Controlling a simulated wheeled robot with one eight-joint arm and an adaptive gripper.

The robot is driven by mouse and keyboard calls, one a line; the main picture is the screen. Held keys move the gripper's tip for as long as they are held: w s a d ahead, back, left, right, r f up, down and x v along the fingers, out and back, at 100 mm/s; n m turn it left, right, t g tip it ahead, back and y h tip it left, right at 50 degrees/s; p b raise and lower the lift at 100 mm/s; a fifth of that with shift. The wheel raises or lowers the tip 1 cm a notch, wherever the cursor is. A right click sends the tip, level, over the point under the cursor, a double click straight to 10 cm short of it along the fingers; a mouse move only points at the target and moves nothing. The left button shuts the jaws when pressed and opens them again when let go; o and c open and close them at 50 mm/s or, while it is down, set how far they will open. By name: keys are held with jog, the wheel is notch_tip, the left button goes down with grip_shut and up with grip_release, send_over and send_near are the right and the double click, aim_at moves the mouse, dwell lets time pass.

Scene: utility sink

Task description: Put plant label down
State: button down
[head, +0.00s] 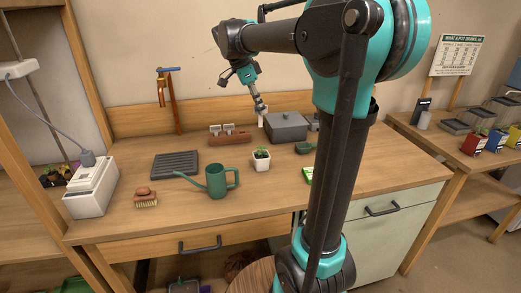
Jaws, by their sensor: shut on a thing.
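My gripper (260,108) is at the back of the wooden workbench, pointing down, just left of a grey lidded box. It is shut on a small white piece, the plant label (261,121), which shows just below the fingertips. The label looks upright. Its lower end is close to the bench top, and I cannot tell whether it touches. The fingers are small in this view, and their grip on the label is not clear in detail.
The grey box (286,127) stands close right of my gripper. A wooden block with white tags (230,138) is to its left. A potted plant (261,159), green watering can (217,182), dark tray (175,165) and brush (146,198) stand nearer. The front middle of the bench (255,208) is clear.

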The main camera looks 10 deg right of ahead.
notch_tip(320, 180, down, 15)
dwell(0.4)
jog(key=shift+f, duration=0.15)
jog(key=c, duration=1.7)
grip_release()
jog(key=v, duration=1.2)
jog(key=shift+r, duration=0.25)
